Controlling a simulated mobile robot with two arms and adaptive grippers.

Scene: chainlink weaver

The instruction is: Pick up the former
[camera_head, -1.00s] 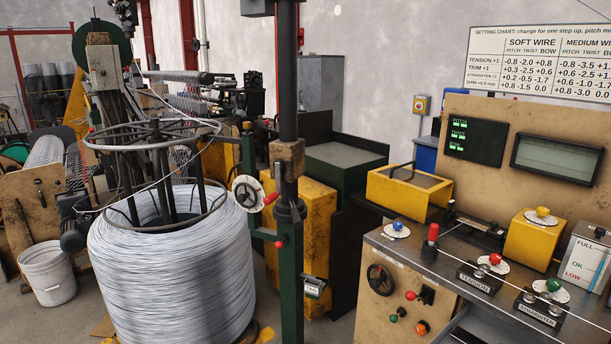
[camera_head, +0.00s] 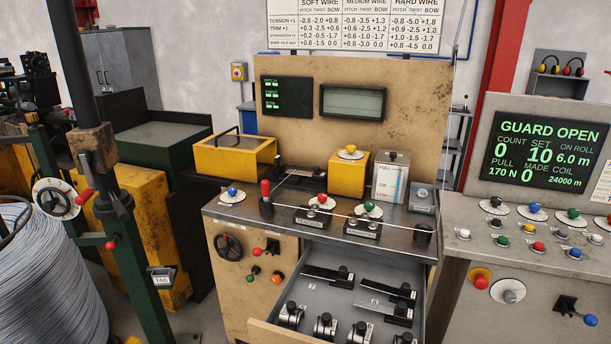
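An open drawer (camera_head: 264,333) in the bench holds several loose metal parts. Flat dark bars with black knobs (camera_head: 330,275), (camera_head: 389,311) lie towards its back and right. Round silver pieces with black knobs (camera_head: 291,315), (camera_head: 325,326) stand towards its front, some cut off by the bottom edge. I cannot tell by sight which of these parts is the former. Neither of my grippers is in view.
The bench top (camera_head: 228,208) carries dials, a tension unit (camera_head: 311,217) and a wire across it. A control console (camera_head: 545,152) at right reads GUARD OPEN. A green post (camera_head: 128,255) and wire coil (camera_head: 50,285) stand at left.

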